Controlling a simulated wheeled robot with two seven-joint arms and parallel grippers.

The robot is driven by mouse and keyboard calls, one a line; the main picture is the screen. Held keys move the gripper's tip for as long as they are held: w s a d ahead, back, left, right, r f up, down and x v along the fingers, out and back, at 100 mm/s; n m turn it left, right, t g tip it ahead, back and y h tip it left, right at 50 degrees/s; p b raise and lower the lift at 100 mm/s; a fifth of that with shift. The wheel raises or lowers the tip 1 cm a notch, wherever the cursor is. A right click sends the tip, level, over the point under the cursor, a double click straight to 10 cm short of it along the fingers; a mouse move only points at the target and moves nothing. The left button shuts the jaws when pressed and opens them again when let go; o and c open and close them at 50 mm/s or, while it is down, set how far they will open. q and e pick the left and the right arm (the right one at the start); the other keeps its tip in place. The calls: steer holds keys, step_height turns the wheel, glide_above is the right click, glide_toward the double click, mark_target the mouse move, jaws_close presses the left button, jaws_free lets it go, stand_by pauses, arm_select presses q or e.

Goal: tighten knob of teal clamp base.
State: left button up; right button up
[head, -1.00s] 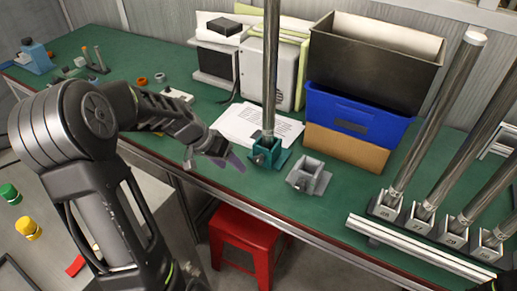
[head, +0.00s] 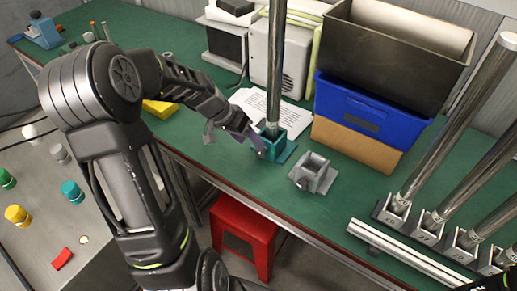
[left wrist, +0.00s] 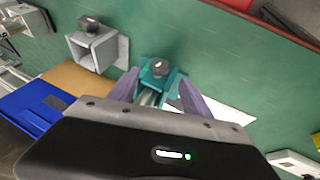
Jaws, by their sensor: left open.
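The teal clamp base (head: 288,153) stands on the green bench with a shiny metal pole (head: 275,70) upright in it. In the left wrist view the base (left wrist: 173,83) shows between the finger lines, with its dark grey knob (left wrist: 160,67) facing the camera. My left gripper (head: 232,138) is open at the left front of the base, its purple-grey fingers pointing at the knob side. The fingers (left wrist: 157,92) appear on either side of the base in the wrist view; contact cannot be told.
A grey clamp base (head: 314,174) without a pole stands just right of the teal one. Behind are papers (head: 252,100), a blue bin (head: 365,110) and a dark box (head: 398,58). Poles in numbered bases stand at right. A red stool (head: 243,230) is below the bench edge.

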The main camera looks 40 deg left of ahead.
mark_target(261, 153)
arm_select(q)
steer(key=x, duration=0.7)
steer(key=shift+p, duration=0.4)
steer(key=shift+c, duration=0.4)
jaws_close()
